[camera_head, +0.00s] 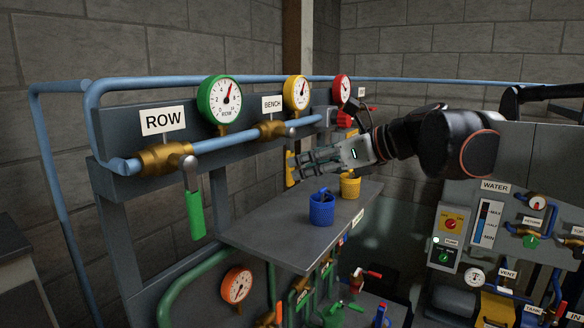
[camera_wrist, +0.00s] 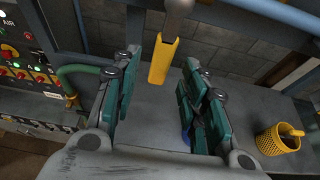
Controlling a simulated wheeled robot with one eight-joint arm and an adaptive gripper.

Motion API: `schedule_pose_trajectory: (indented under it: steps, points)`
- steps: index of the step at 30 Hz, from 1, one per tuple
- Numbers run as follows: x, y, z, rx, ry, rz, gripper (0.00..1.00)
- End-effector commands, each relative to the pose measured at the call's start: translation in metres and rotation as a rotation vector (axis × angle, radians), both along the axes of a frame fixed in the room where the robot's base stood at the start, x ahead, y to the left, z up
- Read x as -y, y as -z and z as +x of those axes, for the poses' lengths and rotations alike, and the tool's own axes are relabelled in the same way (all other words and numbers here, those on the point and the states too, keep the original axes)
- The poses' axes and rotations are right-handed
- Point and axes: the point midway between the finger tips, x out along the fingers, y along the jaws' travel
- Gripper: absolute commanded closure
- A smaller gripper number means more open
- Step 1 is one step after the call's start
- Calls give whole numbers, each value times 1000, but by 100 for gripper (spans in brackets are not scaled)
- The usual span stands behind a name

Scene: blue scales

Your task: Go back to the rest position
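My gripper (camera_head: 308,162) is held above the grey bench shelf (camera_head: 268,238), pointing left toward the pipe panel. In the wrist view my gripper (camera_wrist: 160,66) has its green-padded fingers spread apart, with nothing held between them. A yellow lever (camera_head: 290,168) hangs below the panel beside my fingertips. In the wrist view the yellow lever (camera_wrist: 163,60) shows in the gap between the fingertips, apart from both fingers in the picture. My arm reaches in from the right and stays extended over the shelf.
A blue cup (camera_head: 321,209) and a yellow cup (camera_head: 350,185) stand on the shelf below my gripper. A green lever (camera_head: 195,214) hangs at the left. Blue pipes and gauges (camera_head: 226,100) line the panel. A water control panel (camera_head: 494,225) stands at the right.

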Motion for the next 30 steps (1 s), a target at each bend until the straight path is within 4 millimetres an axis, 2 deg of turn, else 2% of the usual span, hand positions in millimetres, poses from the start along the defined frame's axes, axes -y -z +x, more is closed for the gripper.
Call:
schedule_pose_trajectory:
  steps: [6,16,19,23,26,30]
  points:
    - [17,-8,-11,0,0,0,60]
    - [18,-9,-12,1,-2,-1,60]
    - [18,-3,-19,26,-14,-39,60]
    - [22,26,-46,144,-80,-229,60]
    - [32,63,-81,295,-192,-476,60]
    - [54,120,-132,512,-410,-853,60]
